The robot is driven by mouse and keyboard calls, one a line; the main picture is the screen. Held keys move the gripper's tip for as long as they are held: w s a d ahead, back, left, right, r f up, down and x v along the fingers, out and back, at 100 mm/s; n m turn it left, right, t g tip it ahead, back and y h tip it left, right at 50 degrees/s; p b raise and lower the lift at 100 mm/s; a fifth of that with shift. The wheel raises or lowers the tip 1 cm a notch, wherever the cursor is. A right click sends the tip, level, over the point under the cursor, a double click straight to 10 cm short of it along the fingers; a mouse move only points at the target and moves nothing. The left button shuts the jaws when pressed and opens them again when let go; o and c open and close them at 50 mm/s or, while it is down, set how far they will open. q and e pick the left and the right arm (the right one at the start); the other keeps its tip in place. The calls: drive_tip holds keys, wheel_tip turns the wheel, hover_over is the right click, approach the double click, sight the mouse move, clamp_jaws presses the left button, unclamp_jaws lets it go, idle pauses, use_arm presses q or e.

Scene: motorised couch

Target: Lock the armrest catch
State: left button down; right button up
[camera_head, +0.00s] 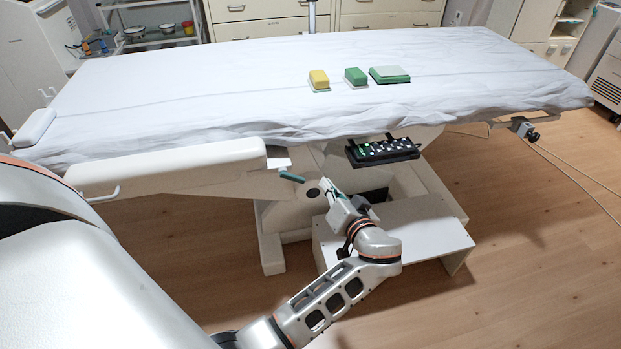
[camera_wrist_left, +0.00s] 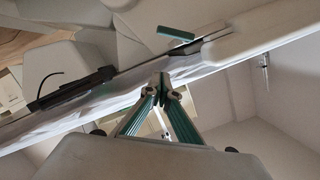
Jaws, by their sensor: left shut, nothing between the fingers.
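The armrest (camera_head: 165,165) is a long white padded bar along the couch's near left side; it also shows in the left wrist view (camera_wrist_left: 262,32). A small teal lever (camera_head: 291,177), which looks like the catch, sticks out below the armrest's right end. It shows above the fingertips in the left wrist view (camera_wrist_left: 175,34). My left gripper (camera_head: 326,187) is just right of the lever and apart from it in the picture. Its green fingers meet at the tips in the left wrist view (camera_wrist_left: 163,82), with nothing between them. My right gripper is out of view.
A black control panel (camera_head: 383,151) with buttons hangs under the couch edge, right of my left gripper. The white couch base and step (camera_head: 425,235) stand below. Yellow and green blocks (camera_head: 356,76) lie on the sheet.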

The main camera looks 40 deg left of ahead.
sight(292, 176)
use_arm(q)
drive_tip(key=shift+a, duration=0.1)
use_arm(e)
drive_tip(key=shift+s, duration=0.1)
use_arm(q)
drive_tip(key=w+a+f, duration=0.1)
drive_tip(key=a+f, duration=0.1)
drive_tip(key=a, duration=0.2)
drive_tip(key=w+a+f+b, duration=0.1)
drive_tip(key=w+a+f, duration=0.1)
drive_tip(key=a, duration=0.3)
drive_tip(key=shift+w+a+f, duration=0.25)
drive_tip(key=shift+w+f, duration=0.05)
drive_tip(key=shift+f, duration=0.45)
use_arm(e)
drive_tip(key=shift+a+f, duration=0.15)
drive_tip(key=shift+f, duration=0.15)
use_arm(q)
drive_tip(key=shift+f+b, duration=0.2)
drive_tip(key=shift+b, duration=0.1)
